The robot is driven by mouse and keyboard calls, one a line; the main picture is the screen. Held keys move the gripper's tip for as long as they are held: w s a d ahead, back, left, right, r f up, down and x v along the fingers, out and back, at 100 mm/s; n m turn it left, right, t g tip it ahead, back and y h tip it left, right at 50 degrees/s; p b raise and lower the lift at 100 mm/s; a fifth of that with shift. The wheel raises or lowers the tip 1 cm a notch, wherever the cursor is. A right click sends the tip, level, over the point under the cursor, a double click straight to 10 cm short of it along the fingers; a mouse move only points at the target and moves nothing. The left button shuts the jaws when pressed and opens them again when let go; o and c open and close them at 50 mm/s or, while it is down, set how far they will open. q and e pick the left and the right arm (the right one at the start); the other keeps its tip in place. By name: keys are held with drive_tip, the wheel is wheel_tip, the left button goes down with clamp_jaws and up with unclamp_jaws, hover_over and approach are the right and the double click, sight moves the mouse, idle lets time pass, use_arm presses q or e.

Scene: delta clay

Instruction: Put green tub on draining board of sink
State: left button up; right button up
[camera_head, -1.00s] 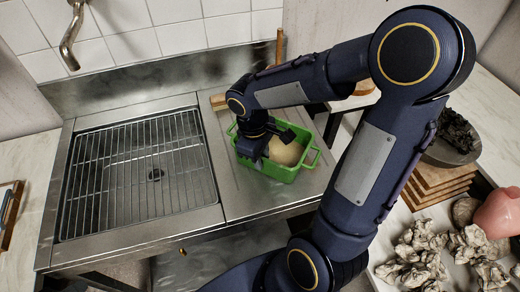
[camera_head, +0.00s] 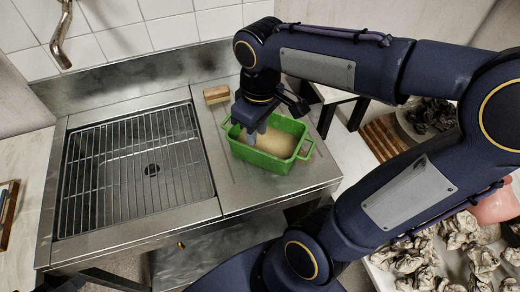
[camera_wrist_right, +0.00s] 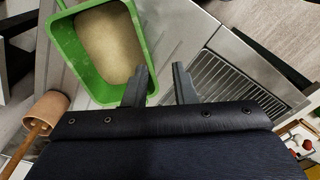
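The green tub (camera_head: 285,165), with a pale beige content inside, sits upright on the draining board (camera_head: 235,198) to the right of the sink basin. It also shows in the right wrist view (camera_wrist_right: 85,62). My right gripper (camera_head: 253,134) is at the tub's left rim in the head view. In the right wrist view its fingers (camera_wrist_right: 160,75) are apart, one over the tub's inside and one outside its wall, with nothing held between them. I cannot tell whether a finger touches the wall. My left gripper is in neither view.
The sink basin with a wire rack (camera_head: 130,175) lies left of the tub. A wooden block (camera_head: 216,94) stands behind it. Oyster shells (camera_head: 455,240) lie at the right.

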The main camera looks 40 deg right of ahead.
drive_tip(key=s+a+f+m+t+y, duration=0.2)
drive_tip(key=s+a+m+t+y, duration=0.1)
drive_tip(key=s, duration=0.5)
drive_tip(key=shift+a+m+t, duration=0.45)
drive_tip(key=shift+m+t, duration=0.65)
drive_tip(key=shift+m, duration=0.2)
drive_tip(key=shift+s, duration=0.1)
